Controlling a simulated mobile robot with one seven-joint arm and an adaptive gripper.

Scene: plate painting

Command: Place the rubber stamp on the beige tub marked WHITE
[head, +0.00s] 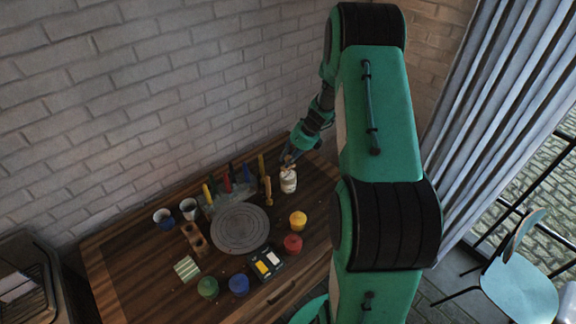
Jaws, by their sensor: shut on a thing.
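The beige tub (288,184) stands upright near the back right of the wooden table. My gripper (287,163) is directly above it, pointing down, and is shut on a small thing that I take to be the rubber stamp. The stamp is mostly hidden by the fingers and too small to make out. I cannot tell whether it touches the tub's top. The lettering on the tub is too small to read.
A grey round turntable (225,240) fills the table's middle. Upright coloured tools (227,184) stand left of the tub, a wooden piece (268,190) close beside it.

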